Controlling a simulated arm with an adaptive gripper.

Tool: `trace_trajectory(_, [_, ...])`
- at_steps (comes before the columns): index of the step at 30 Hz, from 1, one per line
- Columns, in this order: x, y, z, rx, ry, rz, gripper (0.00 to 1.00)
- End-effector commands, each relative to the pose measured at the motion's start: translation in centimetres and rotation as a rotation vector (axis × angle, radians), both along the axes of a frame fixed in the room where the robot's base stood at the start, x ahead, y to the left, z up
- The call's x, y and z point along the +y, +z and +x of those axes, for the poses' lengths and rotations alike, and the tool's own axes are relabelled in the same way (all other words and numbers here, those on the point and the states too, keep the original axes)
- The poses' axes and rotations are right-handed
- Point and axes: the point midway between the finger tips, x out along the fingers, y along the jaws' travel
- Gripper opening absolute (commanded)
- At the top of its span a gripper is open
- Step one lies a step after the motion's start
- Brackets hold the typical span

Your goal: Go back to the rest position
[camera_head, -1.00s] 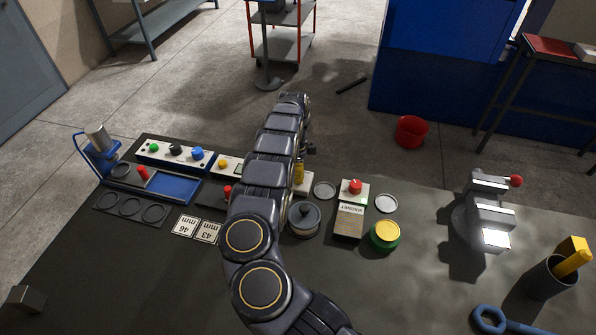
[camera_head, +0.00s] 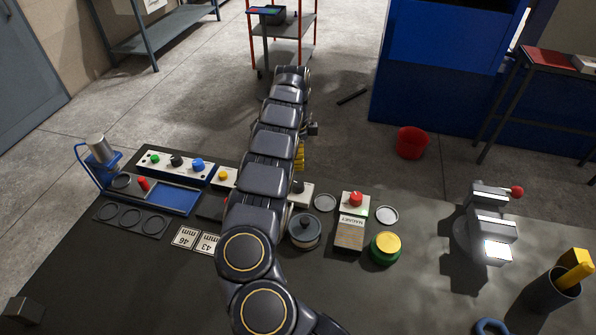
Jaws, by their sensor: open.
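My arm reaches from the bottom centre up across the bench, its far end over the floor beyond the bench's back edge. My gripper (camera_head: 301,158) is mostly hidden behind my arm links. Only a dark bit and a yellow ribbed part show at the arm's right side, and they appear to belong to it. It is open, and I see nothing held. The bench (camera_head: 190,290) lies below the arm.
A button panel (camera_head: 175,163) and blue tray (camera_head: 172,192) stand left. A red bucket (camera_head: 411,142) is on the floor.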

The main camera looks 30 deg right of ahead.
Motion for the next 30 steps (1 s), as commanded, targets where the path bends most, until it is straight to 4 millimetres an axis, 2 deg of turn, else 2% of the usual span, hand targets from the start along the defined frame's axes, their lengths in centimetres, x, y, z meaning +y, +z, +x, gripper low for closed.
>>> trace_trajectory(3, [-0.1, 1.6, 0.2, -0.006, 0.001, -0.003, 0.51])
trace_trajectory(6, [-0.1, 2.1, 0.2, -0.003, 0.001, -0.001, 0.51])
trace_trajectory(23, [0.0, 2.2, 0.2, -0.002, 0.004, 0.002, 0.51])
trace_trajectory(26, [1.2, 2.5, 0.5, -0.009, 0.048, 0.039, 0.51])
trace_trajectory(29, [4.2, 3.4, 1.1, -0.033, 0.164, 0.123, 0.51])
trace_trajectory(30, [6.0, 4.0, 1.3, -0.044, 0.233, 0.165, 0.51])
